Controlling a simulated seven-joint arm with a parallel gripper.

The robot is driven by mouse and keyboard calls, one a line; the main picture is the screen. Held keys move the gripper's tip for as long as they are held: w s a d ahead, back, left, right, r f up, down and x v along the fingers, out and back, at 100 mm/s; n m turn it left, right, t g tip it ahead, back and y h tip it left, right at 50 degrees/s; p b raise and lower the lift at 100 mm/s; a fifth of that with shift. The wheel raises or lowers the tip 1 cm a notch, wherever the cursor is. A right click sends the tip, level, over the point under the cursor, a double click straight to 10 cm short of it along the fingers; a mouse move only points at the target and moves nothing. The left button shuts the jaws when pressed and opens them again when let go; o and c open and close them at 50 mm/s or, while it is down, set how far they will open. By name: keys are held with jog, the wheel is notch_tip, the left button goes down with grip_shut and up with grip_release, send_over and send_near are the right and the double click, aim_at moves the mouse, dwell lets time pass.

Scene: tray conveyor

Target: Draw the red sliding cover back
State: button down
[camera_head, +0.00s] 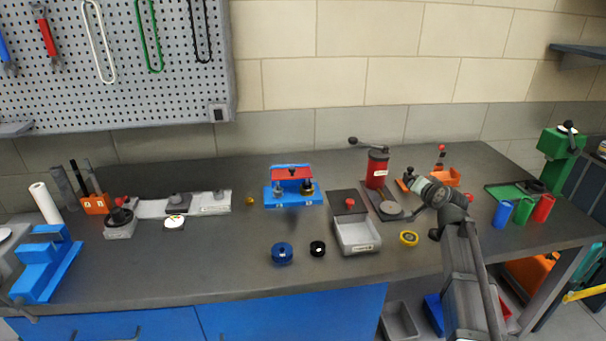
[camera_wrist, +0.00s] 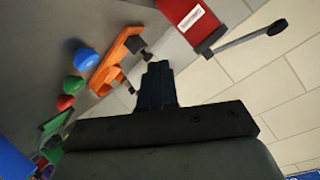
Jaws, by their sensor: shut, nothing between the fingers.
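The red sliding cover (camera_head: 291,173) sits on a blue fixture (camera_head: 283,199) at the middle back of the bench in the head view. A small dark knob shows on it, and two dark-topped pieces stand in front of it. My gripper (camera_wrist: 157,70) is shut and empty in the wrist view. My arm's end is well to the right of the cover, beyond the red crank mill, in the head view; the fingertips are hard to make out there. The cover does not show in the wrist view.
The red crank mill (camera_head: 377,169) stands between my arm and the fixture; it also shows in the wrist view (camera_wrist: 190,20). A grey box (camera_head: 358,248), a blue round piece (camera_head: 282,253) and a black ring (camera_head: 318,248) lie in front.

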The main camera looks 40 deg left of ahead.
jog(key=s+a+g+y, duration=0.1)
jog(key=s+a, duration=0.2)
jog(key=s+a+m+y, duration=0.1)
jog(key=s+a, duration=0.2)
jog(key=a, duration=0.1)
jog(key=s+a+m+g+y, duration=0.1)
jog(key=s+a, duration=0.2)
jog(key=a, duration=0.1)
jog(key=shift+s+r+g, duration=0.25)
jog(key=shift+r+g, duration=0.05)
jog(key=shift+r, duration=0.05)
jog(key=s+a+r+m+g+y, duration=0.2)
jog(key=s+a+y, duration=0.1)
jog(key=s+a, duration=0.5)
jog(key=shift+s+a+g, duration=0.25)
jog(key=shift+s+g, duration=0.15)
jog(key=shift+s, duration=0.65)
send_near(297, 170)
jog(key=a, duration=0.1)
jog(key=s+a, duration=0.1)
jog(key=a, duration=0.1)
jog(key=s+a+r, duration=0.1)
jog(key=shift+a, duration=0.2)
jog(key=w+a, duration=0.5)
jog(key=shift+w, duration=0.1)
jog(key=shift+a+r, duration=0.1)
